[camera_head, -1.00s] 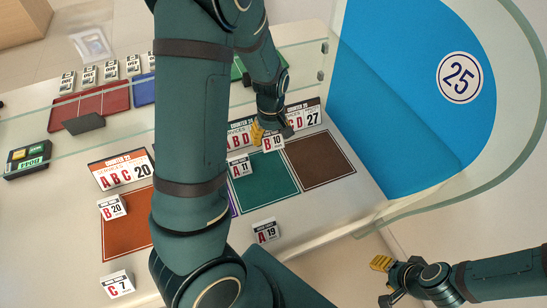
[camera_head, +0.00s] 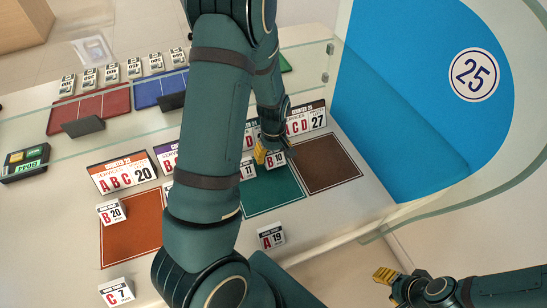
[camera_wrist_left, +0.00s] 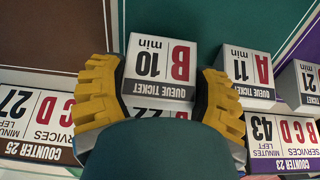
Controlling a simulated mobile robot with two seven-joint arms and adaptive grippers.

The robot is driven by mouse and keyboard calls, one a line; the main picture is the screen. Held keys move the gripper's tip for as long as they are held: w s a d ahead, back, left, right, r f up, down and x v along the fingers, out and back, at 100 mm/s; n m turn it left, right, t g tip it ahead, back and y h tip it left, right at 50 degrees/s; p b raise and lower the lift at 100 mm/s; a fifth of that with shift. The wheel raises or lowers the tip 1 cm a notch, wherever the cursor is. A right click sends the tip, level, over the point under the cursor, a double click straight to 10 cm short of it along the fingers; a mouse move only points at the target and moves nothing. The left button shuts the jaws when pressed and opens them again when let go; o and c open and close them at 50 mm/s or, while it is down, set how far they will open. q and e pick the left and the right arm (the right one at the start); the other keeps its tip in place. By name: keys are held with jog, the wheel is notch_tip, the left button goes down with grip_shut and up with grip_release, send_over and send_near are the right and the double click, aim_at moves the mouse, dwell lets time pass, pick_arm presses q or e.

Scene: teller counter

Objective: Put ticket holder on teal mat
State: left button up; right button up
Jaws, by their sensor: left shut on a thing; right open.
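The ticket holder, a small white block marked B 10 (camera_head: 276,159), is between the yellow fingers of my left gripper (camera_head: 268,156), which is shut on it. In the left wrist view the B 10 holder (camera_wrist_left: 158,68) shows between both fingers, text readable. The teal mat (camera_head: 270,192) lies on the counter, partly behind my left arm. The holder is over the mat's back right part, by the brown mat; whether it touches the mat cannot be told. My right gripper (camera_head: 386,276) is open and empty at the lower right.
A brown mat (camera_head: 322,165) adjoins the teal mat on the right. Another ticket holder, A 11 (camera_wrist_left: 247,72), stands beside the held one. An A 19 holder (camera_head: 271,236) stands in front of the teal mat. Counter signs (camera_head: 306,120) stand behind. A glass panel (camera_head: 400,207) borders the right.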

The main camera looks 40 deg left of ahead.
aim_at(274, 153)
pick_arm(q)
jog(key=shift+f, duration=0.6)
jog(key=shift+f, duration=0.1)
jog(key=o, duration=1)
jog(key=shift+r, duration=0.3)
notch_tip(274, 153, up, 12)
jog(key=p, duration=0.3)
jog(key=shift+f, duration=0.15)
jog(key=shift+d+f, duration=0.1)
